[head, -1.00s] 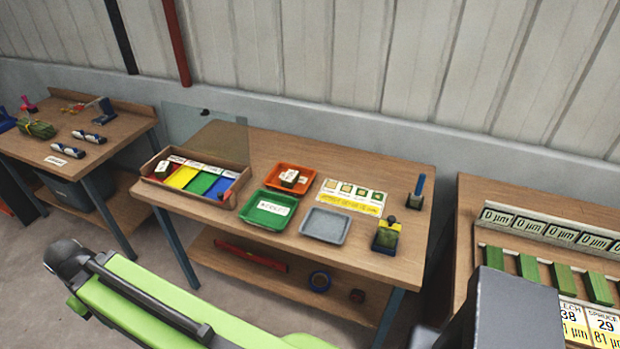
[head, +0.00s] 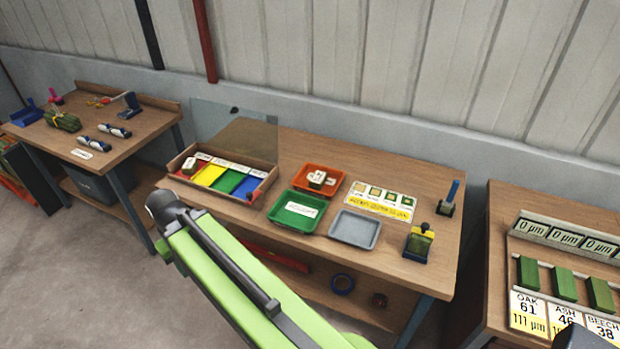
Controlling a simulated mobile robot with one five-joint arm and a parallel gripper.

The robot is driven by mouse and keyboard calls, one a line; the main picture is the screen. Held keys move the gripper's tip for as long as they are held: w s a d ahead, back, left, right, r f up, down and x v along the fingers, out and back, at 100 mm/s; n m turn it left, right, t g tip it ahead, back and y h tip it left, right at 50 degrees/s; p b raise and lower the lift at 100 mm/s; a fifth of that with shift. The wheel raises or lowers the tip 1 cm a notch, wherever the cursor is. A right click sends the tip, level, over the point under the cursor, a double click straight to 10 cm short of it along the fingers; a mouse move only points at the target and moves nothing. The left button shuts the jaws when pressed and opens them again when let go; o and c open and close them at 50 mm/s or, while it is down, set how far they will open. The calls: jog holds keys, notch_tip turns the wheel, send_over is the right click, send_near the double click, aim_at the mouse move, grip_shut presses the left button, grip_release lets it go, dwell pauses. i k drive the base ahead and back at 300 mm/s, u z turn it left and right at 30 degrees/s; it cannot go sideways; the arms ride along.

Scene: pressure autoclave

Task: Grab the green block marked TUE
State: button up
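No mark reading TUE can be made out in the head view. A small block with a white label (head: 317,178) lies in the orange tray (head: 301,184) on the middle bench; its marking is too small to read. Another white-labelled block (head: 190,165) sits at the left end of the open sorting box (head: 249,195), in the red compartment. Several green blocks (head: 564,284) stand in a row on the right bench, with no TUE visible on them. My green arm reaches across the lower middle, in front of the bench. My gripper's fingers are not visible.
The middle bench (head: 400,170) also holds a green tray (head: 282,217), a grey tray (head: 338,231), a sample card (head: 381,201) and a small yellow-and-dark device (head: 419,243). A clear panel (head: 235,125) stands behind the box. Bare floor (head: 60,270) lies at left.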

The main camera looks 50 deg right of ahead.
aim_at(316, 182)
jog(key=i, duration=0.9)
jog(key=z, duration=0.05)
